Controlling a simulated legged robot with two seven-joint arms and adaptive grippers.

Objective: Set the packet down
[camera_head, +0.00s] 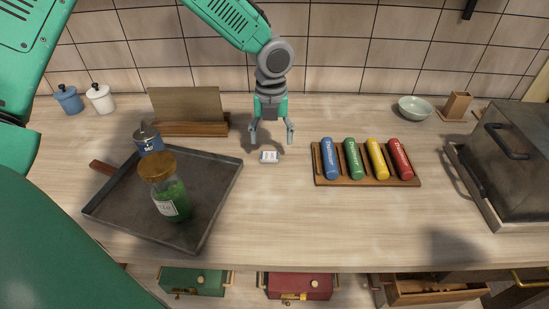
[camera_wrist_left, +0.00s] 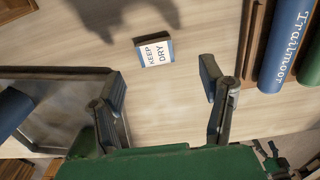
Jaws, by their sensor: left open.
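The packet (camera_head: 269,157) is a small white block with a blue edge lying flat on the wooden counter. In the left wrist view the packet (camera_wrist_left: 154,51) shows the words "KEEP DRY". My left gripper (camera_head: 271,134) points down with its fingers spread, just behind the packet in the head view. In the wrist view my left gripper (camera_wrist_left: 160,84) is open and empty, with the packet apart from both fingers, beyond the gap between them. My right gripper is not in view.
A dark tray (camera_head: 215,205) with a green jar (camera_head: 170,195) lies at left. A wooden rack (camera_head: 365,183) with several coloured rollers stands right of the packet. A recipe stand (camera_head: 187,108) is behind left. The counter in front of the packet is clear.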

